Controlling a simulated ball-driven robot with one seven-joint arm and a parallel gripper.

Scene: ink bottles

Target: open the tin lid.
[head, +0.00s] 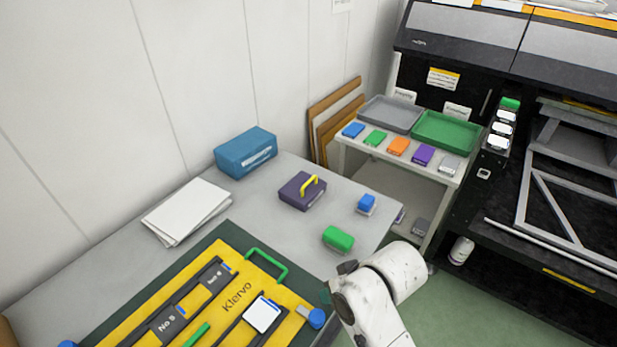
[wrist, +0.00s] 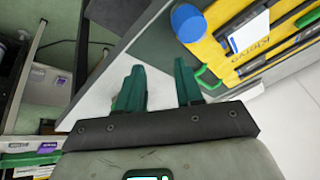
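The tin (head: 301,192) is a dark purple box with a yellow handle (head: 310,185) on top. It stands on the grey table toward the back, and its lid looks shut. It does not show in the wrist view. My gripper (wrist: 160,82) has two green fingers, apart with nothing visible between them. It is over the table's edge near the yellow case, away from the tin. In the head view my white arm is at the lower middle and mostly hides the gripper.
A blue ink bottle (head: 366,204) and a green one (head: 338,238) stand right of and in front of the tin. A blue box (head: 246,152) and white paper (head: 187,209) are to its left. A yellow case (head: 150,314) fills the front. A side table (head: 446,178) holds trays.

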